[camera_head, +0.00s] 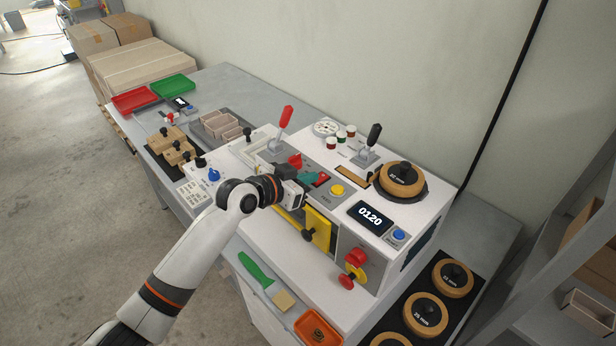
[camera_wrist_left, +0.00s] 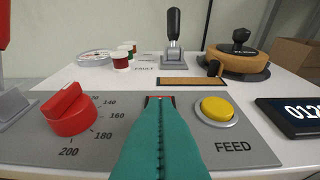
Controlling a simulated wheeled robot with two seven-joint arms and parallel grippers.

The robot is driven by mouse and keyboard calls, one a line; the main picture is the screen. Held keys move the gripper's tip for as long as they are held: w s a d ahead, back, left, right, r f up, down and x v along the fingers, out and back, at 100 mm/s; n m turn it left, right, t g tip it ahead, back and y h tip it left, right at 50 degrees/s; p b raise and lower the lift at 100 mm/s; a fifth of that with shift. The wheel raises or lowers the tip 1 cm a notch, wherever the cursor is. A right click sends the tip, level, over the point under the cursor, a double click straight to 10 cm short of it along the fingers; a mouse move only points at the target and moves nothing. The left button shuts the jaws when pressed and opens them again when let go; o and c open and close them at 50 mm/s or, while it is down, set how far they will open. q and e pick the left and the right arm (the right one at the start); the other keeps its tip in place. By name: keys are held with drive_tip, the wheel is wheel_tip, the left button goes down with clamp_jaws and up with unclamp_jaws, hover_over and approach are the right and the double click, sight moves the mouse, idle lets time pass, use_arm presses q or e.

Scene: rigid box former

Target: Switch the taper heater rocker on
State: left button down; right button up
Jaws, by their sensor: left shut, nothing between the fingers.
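The white box former's control panel (camera_wrist_left: 235,152) shows in the left wrist view, with a red temperature dial (camera_wrist_left: 69,110) on the left and a yellow FEED button (camera_wrist_left: 216,108) on the right. Between them is the heater rocker (camera_wrist_left: 159,98), a small black-framed switch with red showing. Most of it is hidden behind my left gripper (camera_wrist_left: 160,108), whose teal fingers are shut and empty. In the head view my left gripper (camera_head: 315,180) is over the panel by the red rocker (camera_head: 322,178). Whether the fingertips touch it, I cannot tell. My right gripper is not in view.
A red-handled lever (camera_head: 285,117) and a black-handled lever (camera_head: 374,134) stand up behind the panel. A wooden reel (camera_head: 401,178) and a 0120 display (camera_head: 370,217) are to the right. A green brush (camera_head: 256,270) lies at the front.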

use_arm(q)
drive_tip(key=shift+s+f, duration=0.1)
drive_tip(key=shift+f, duration=0.1)
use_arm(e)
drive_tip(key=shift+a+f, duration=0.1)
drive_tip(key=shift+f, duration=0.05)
use_arm(q)
drive_tip(key=shift+r+p, duration=0.8)
drive_tip(key=shift+p, duration=0.1)
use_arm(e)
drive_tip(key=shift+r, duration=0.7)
